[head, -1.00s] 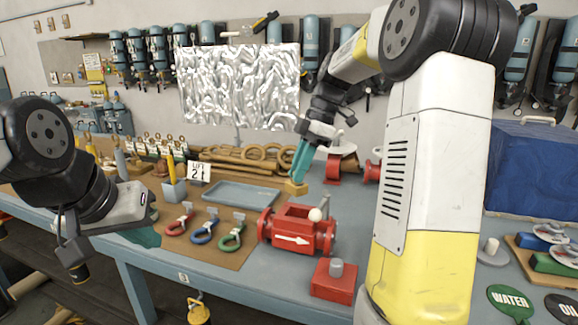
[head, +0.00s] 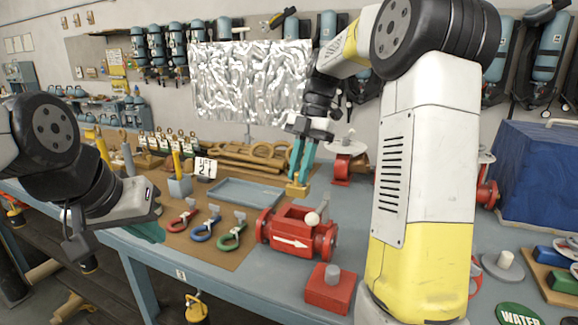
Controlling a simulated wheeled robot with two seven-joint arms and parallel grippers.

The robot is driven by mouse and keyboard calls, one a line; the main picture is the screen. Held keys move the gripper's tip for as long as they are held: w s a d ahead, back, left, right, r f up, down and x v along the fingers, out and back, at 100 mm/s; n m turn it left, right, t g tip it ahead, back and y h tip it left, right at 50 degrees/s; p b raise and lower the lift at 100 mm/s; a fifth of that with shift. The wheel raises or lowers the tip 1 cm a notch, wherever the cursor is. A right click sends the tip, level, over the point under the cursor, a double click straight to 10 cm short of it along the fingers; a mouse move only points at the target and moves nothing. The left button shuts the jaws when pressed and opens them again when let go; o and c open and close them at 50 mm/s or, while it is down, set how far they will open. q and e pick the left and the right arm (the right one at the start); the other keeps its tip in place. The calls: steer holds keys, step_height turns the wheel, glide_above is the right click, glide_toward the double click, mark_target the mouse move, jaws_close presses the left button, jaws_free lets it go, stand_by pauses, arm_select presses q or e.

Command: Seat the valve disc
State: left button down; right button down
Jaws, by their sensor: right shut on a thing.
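A red valve body (head: 274,235) with flanged ends, a white arrow and an open top lies on the bench in the middle of the head view. A white ball and a grey lever stand at its right end. My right gripper (head: 298,178) points down with its teal fingers shut on a small brass-coloured piece, the valve disc (head: 297,189). The disc appears above and behind the valve's open top, apart from it as far as I can tell. My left gripper (head: 152,232) is at the left by the bench's front edge; its fingers are mostly hidden.
Red, blue (head: 206,229) and green ringed tools lie on a brown mat left of the valve. A blue-grey tray (head: 245,190) is behind them. A red block with a grey peg (head: 329,288) stands in front of the valve.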

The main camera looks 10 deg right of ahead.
mark_target(299, 187)
steer(key=shift+f, duration=2.3)
steer(key=shift+f, duration=2)
steer(key=c, duration=1.3)
jaws_free()
steer(key=v, duration=0.7)
steer(key=shift+w+d+r, duration=0.1)
steer(key=shift+d+r, duration=0.05)
steer(key=shift+r, duration=0.15)
